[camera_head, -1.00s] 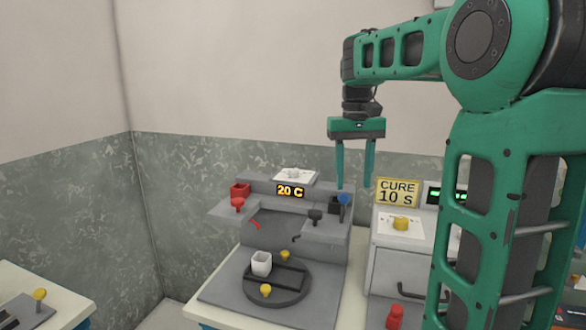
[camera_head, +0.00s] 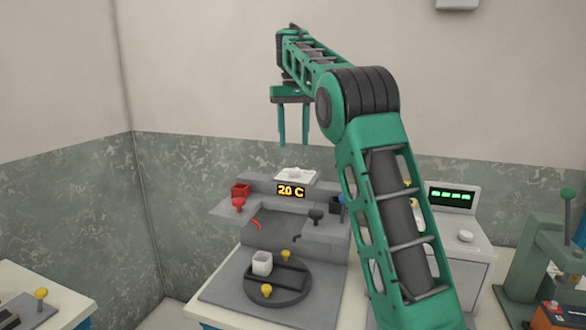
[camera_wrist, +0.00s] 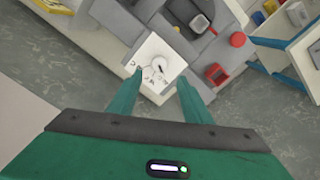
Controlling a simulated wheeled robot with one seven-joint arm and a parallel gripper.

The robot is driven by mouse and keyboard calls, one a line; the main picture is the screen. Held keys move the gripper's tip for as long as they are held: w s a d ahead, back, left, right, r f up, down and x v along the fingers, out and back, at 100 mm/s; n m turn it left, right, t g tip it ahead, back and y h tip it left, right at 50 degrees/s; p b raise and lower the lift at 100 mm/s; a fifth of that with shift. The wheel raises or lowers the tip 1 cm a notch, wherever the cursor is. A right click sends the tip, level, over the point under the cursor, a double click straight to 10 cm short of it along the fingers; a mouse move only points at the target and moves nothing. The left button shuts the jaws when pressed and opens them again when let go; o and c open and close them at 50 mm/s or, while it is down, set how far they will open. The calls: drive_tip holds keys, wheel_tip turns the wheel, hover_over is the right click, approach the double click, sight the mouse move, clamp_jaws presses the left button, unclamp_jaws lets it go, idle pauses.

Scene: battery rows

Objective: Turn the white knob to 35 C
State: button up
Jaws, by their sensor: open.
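The white knob with its white dial plate (camera_head: 296,175) sits on top of the grey station, behind the display (camera_head: 291,191), which reads 20 C. In the wrist view the white knob (camera_wrist: 159,66) shows on its plate with a dark pointer mark; the scale marks are too small to read. My gripper (camera_head: 294,144) is open and empty, pointing down above the plate and apart from it. In the wrist view my two fingers (camera_wrist: 158,95) reach toward the near edge of the plate.
A red box (camera_head: 240,190) and red knob (camera_head: 238,204) stand at the station's left, a black knob (camera_head: 316,216) at its right. A turntable (camera_head: 277,300) with a white cup (camera_head: 262,263) is in front. A wall stands close behind.

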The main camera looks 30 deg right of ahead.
sight(295, 172)
wheel_tip(295, 172, down, 9)
drive_tip(key=shift+d+f, duration=0.1)
drive_tip(key=shift+f, duration=0.05)
drive_tip(key=shift+c, duration=0.7)
drive_tip(key=c, duration=0.9)
